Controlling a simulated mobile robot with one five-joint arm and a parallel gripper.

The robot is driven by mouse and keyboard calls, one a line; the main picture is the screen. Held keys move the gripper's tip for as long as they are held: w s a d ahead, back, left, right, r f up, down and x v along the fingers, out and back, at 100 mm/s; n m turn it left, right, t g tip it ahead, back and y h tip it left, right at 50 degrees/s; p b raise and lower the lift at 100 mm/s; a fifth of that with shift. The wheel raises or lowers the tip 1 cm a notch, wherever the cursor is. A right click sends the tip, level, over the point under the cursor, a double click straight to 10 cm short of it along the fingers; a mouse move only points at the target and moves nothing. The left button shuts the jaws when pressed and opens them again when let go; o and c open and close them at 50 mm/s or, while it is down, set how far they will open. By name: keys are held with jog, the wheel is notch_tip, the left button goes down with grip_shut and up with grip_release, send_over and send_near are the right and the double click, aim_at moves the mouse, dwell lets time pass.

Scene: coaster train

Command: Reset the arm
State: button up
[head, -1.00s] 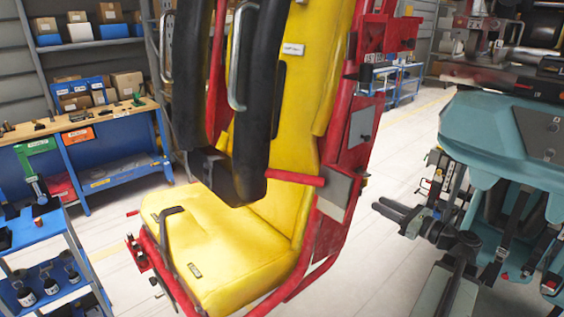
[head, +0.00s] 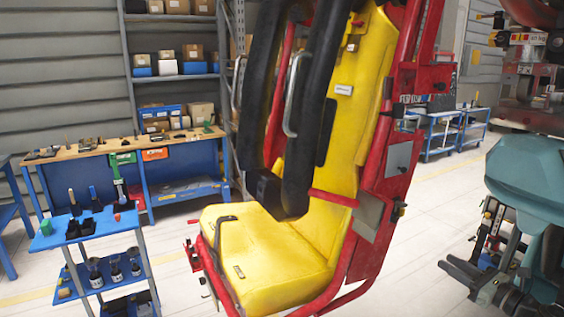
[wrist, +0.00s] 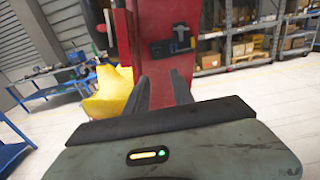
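My gripper (wrist: 160,92) is in the wrist view, its two dark fingers apart with a gap between them and nothing visible in it. Beyond the fingers stands the red side of the coaster seat (wrist: 155,50), with part of its yellow seat at the left. In the head view the yellow coaster seat (head: 270,258) with its red frame fills the middle, and its black padded restraint (head: 312,125) hangs over the front.
A blue tool cart (head: 85,232) stands at the left. Behind it is a blue workbench (head: 185,185) with a wooden top, below shelves of boxes (head: 170,65). Another blue table (head: 450,130) stands at the back right. Pale floor lies open around the seat.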

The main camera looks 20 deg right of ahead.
jog(key=w+a+f+n+g+y, duration=0.2)
jog(key=w+a+f+n+g, duration=0.4)
jog(key=a, duration=0.5)
jog(key=w+a+f+n+g+y, duration=0.1)
jog(key=w+a+f+n+g, duration=0.2)
jog(key=w+a+f+n, duration=0.65)
jog(key=s+a+f+n+g+h, duration=0.2)
jog(key=a+n, duration=0.4)
jog(key=a, duration=0.2)
jog(key=s+a+f+n+g+h, duration=0.1)
jog(key=a+f+n+g+h, duration=0.2)
jog(key=a, duration=0.6)
jog(key=s+a+f+n+g+h, duration=0.2)
jog(key=a+f+n+g, duration=0.1)
jog(key=a+n, duration=0.5)
jog(key=shift+s+a+n+h, duration=0.15)
jog(key=shift+s+n+h, duration=0.15)
jog(key=shift+s+n, duration=0.05)
jog(key=shift+f, duration=0.1)
dwell(1.0)
